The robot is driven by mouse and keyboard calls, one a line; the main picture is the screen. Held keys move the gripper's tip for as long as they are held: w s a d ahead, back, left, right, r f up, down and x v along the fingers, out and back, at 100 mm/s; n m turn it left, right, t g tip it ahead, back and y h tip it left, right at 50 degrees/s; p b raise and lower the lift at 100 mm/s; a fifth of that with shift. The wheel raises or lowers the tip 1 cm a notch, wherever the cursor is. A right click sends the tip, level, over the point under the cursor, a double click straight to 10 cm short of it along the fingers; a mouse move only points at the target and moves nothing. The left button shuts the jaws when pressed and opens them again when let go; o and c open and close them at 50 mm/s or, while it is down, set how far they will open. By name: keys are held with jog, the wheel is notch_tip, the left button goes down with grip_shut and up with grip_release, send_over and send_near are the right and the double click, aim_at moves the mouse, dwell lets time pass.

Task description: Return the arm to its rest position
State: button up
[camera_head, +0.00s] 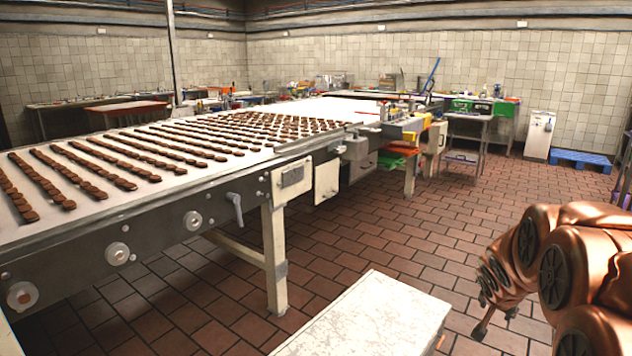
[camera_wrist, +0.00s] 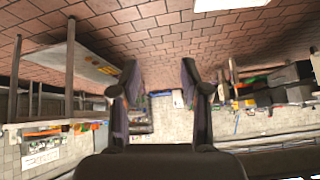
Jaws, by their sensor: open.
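My copper-coloured arm (camera_head: 562,262) is folded in at the right edge of the head view, above the brick floor. In the wrist view my gripper (camera_wrist: 160,78) has its two dark fingers apart, with nothing between them. The wrist picture looks upside down, with the tiled floor at the top, so the gripper faces out across the room. In the head view most of the gripper is hidden or too small to make out.
A long conveyor (camera_head: 150,232) with rows of brown biscuits runs along the left. A white-topped box or table (camera_head: 372,318) stands low in front, left of my arm. A blue pallet (camera_head: 580,160) and white cabinet (camera_head: 539,135) stand far right. The middle floor is clear.

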jog(key=s+a+r+n+g+y+p, duration=0.1)
jog(key=s+a+r+p, duration=0.4)
jog(key=s, duration=0.7)
jog(key=s+a+r+n+g+y+p, duration=0.2)
jog(key=s+a+r+n+g+p, duration=0.2)
jog(key=s+a, duration=0.6)
jog(key=s+a+r+n+g+y+p, duration=0.1)
jog(key=s+a+r+n+p, duration=0.3)
jog(key=s, duration=1.1)
jog(key=a+r+g+p, duration=0.1)
jog(key=a+r+p, duration=0.2)
jog(key=r, duration=0.1)
jog(key=shift+s+a+r+g+y, duration=0.15)
jog(key=shift+a+g+y, duration=0.15)
jog(key=shift+g, duration=0.1)
